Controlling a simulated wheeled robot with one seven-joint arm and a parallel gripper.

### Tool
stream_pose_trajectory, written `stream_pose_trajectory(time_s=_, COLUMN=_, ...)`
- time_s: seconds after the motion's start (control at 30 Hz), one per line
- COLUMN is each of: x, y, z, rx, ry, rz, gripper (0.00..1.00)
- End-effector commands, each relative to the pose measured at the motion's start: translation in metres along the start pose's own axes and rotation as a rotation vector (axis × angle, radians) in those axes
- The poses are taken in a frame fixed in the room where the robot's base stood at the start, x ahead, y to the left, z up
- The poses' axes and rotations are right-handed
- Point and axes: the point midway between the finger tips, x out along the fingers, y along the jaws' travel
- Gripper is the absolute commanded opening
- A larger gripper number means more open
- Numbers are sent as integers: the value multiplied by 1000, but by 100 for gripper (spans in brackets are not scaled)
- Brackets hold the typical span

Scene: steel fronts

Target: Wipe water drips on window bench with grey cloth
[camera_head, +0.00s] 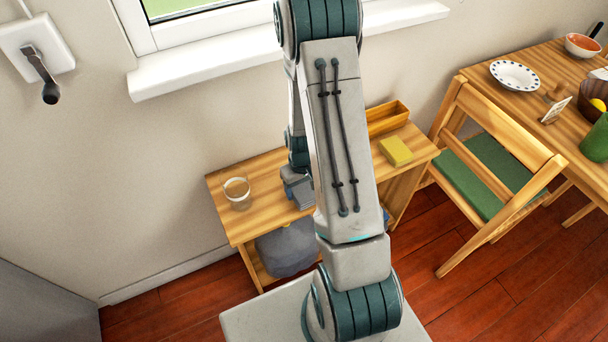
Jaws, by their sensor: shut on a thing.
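The wooden window bench (262,170) stands against the wall below the window. My gripper (294,180) is low over the middle of the bench top, pointing down, and is partly hidden behind my own arm. It is shut on what looks like the grey cloth (303,198), of which only a small blue-grey part shows at the bench surface. I cannot tell if the cloth touches the wood. No water drips can be made out on the visible bench top; my arm hides part of it.
A clear glass (237,193) stands at the bench's left end. A yellow sponge-like block (395,151) and a wooden box (387,118) are on its right part. A grey rounded thing (287,249) sits underneath. A chair (490,170) and a laid table (535,75) stand right.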

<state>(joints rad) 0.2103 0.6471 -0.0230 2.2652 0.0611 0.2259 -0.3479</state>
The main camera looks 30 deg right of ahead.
Motion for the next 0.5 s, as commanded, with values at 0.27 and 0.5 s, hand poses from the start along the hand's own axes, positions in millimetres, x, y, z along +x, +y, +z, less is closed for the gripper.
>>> stream_pose_trajectory(time_s=0.27, x=-27, y=-3, z=0, rx=-5, ry=-3, rz=-1, gripper=43)
stream_pose_trajectory(time_s=0.5, x=-49, y=-2, z=0, rx=-4, ry=-3, rz=-1, gripper=43)
